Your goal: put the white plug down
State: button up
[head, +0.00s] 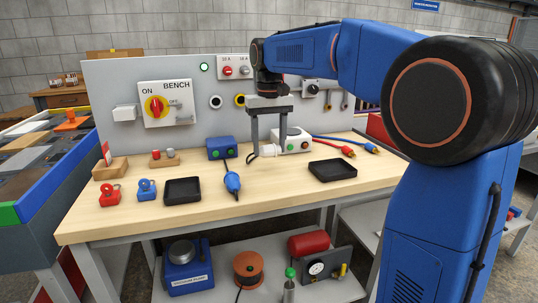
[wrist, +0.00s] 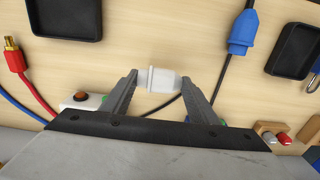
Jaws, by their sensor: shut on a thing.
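The white plug (wrist: 159,80) is held between the two fingers of my gripper (wrist: 160,84) in the wrist view, lying crosswise between them. In the head view my gripper (head: 268,148) points down over the middle of the wooden bench, and the white plug (head: 268,151) shows low between its fingers. A dark cable shows beside the plug. I cannot tell whether the plug touches the bench top (head: 270,190).
Black trays (head: 183,191) (head: 333,170) lie left and right on the bench. A blue plug (head: 232,183) lies between them. A white box (head: 293,142) stands close behind my gripper. Red and blue cables (head: 340,147) lie right. Bare wood lies in front of my gripper.

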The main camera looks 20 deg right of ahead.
aim_at(269, 154)
jog(key=shift+f, duration=1.65)
jog(key=shift+f, duration=0.1)
jog(key=o, duration=1.1)
notch_tip(269, 154, up, 12)
jog(key=shift+r, duration=0.1)
jog(key=shift+s, duration=0.15)
